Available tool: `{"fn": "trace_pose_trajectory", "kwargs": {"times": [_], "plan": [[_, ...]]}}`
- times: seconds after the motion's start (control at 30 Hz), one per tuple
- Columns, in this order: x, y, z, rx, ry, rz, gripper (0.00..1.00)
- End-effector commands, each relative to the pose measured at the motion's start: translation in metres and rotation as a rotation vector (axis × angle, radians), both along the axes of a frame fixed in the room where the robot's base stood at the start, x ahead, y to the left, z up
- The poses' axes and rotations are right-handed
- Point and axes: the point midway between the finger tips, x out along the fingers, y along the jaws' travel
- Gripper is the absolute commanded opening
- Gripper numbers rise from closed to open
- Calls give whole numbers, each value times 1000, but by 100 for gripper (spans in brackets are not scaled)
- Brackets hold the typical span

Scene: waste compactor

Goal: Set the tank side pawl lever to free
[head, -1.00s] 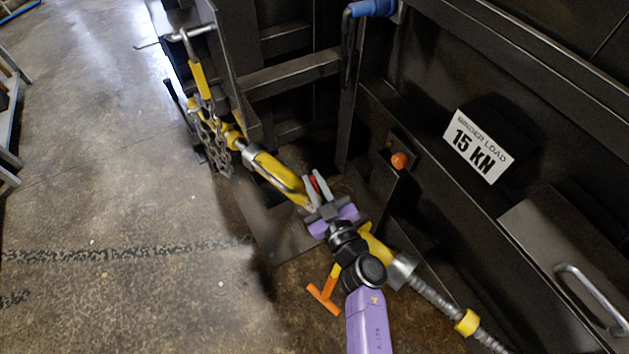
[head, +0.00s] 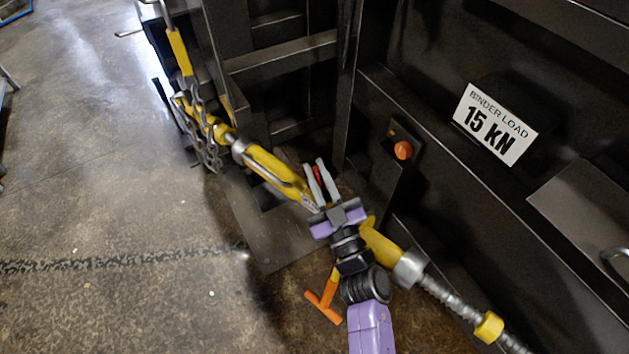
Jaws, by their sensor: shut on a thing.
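A yellow ratchet binder (head: 272,170) runs diagonally from the chain at upper left to a threaded rod at lower right. My gripper (head: 316,168) is at the middle of the binder, with its two grey fingers close together on either side of a small red piece (head: 317,174). The red piece looks like the pawl lever, and the fingers are shut on it. My gripper and wrist hide most of the ratchet housing, so the lever's setting cannot be told. An orange T-shaped handle (head: 323,302) sticks out below the binder.
A chain (head: 205,135) hangs at the binder's upper left end. The dark compactor wall stands close on the right, with an orange knob (head: 403,150) and a "BINDER LOAD 15 kN" sign (head: 494,124). Concrete floor (head: 100,200) is open on the left.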

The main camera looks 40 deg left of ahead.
Motion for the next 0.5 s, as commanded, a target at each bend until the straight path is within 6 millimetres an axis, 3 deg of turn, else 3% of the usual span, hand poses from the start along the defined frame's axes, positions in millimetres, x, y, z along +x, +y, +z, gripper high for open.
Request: {"fn": "trace_pose_trajectory", "kwargs": {"times": [0.47, 0.5], "plan": [[0, -3, -1, 33, 0, -2, 0], [0, -3, -1, 33, 0, -2, 18]]}}
